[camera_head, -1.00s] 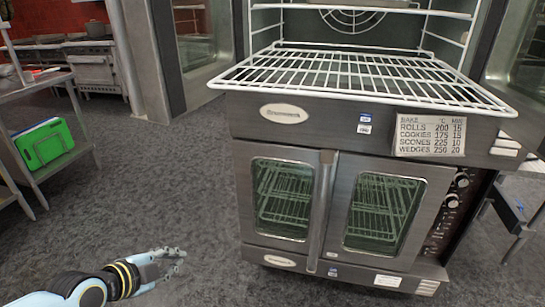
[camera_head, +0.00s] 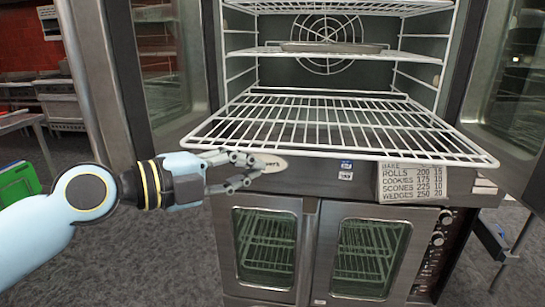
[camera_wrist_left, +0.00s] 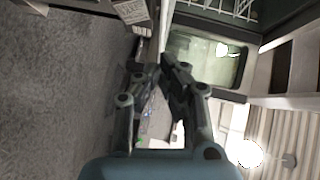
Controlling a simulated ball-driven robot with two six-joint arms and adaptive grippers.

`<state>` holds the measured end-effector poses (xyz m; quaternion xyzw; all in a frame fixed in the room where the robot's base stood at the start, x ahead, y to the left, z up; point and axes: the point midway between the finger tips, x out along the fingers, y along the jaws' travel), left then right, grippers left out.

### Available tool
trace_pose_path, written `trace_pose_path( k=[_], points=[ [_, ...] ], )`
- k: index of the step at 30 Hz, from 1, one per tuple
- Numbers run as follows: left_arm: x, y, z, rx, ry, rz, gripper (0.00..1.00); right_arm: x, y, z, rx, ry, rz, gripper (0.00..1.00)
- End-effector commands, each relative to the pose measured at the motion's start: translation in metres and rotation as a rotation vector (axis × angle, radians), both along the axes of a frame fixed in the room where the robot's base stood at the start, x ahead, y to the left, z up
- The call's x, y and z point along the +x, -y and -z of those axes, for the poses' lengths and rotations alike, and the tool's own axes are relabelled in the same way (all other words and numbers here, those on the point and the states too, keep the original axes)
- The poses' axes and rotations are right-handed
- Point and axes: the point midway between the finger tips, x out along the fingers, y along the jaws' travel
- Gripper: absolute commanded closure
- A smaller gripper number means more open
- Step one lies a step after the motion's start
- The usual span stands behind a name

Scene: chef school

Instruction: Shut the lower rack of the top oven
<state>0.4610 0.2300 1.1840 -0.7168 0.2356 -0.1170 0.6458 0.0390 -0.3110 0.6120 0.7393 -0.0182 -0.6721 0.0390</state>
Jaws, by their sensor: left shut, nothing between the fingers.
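The lower rack (camera_head: 330,125) of the top oven is a white wire shelf, pulled far out of the oven (camera_head: 415,85) past its front. My left gripper (camera_head: 246,170) is shut and empty, in front of the oval badge on the oven's front panel, just under the rack's front left part. I cannot tell whether it touches the rack or panel. In the left wrist view my gripper's fingers (camera_wrist_left: 160,72) are close together. White wires of a rack (camera_wrist_left: 225,8) show at the top there. My right gripper is not in view.
A higher rack with a flat tray (camera_head: 335,47) is inside the oven. The top oven's doors stand open at both sides, the right one (camera_head: 510,85) with a window. A bake-times sign (camera_head: 418,182) hangs below the rack's right front. The lower oven (camera_head: 300,250) is shut.

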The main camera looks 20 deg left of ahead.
Motion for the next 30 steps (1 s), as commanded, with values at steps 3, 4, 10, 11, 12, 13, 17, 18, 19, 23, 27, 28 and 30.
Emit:
trace_pose_path(
  k=[3,4,10,11,12,13,17,18,19,23,27,28,30],
  points=[
    [0.021,0.012,-0.001,-0.009,0.000,-0.002,1.00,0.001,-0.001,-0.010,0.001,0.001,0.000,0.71],
    [0.027,0.014,-0.001,-0.008,-0.001,-0.005,1.00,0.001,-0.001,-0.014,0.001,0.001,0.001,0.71],
    [0.058,0.016,0.007,-0.001,-0.003,-0.001,1.00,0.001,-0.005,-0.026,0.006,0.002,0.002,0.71],
    [0.061,0.015,0.008,0.000,-0.001,-0.001,1.00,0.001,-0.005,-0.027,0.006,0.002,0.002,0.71],
    [0.065,0.014,0.009,0.000,-0.002,-0.001,1.00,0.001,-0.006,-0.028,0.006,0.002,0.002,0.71],
    [0.068,0.013,0.010,0.000,-0.002,-0.001,1.00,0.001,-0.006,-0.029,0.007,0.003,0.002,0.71],
    [0.074,0.011,0.013,0.000,-0.002,-0.001,1.00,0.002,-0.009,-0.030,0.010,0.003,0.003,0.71],
    [0.075,0.011,0.014,0.001,-0.002,-0.001,1.00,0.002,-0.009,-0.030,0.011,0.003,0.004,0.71],
    [0.076,0.011,0.014,0.001,-0.002,-0.001,1.00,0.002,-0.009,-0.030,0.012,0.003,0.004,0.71],
    [0.076,0.010,0.014,0.001,-0.002,-0.001,1.00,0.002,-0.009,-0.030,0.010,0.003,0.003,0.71],
    [0.076,0.010,0.014,0.001,-0.002,-0.001,1.00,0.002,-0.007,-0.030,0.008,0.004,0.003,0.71],
    [0.076,0.010,0.014,0.001,-0.002,-0.001,1.00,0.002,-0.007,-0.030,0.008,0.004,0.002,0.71],
    [0.077,0.010,0.015,0.002,0.000,-0.001,1.00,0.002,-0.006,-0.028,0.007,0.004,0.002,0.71]
  ],
)
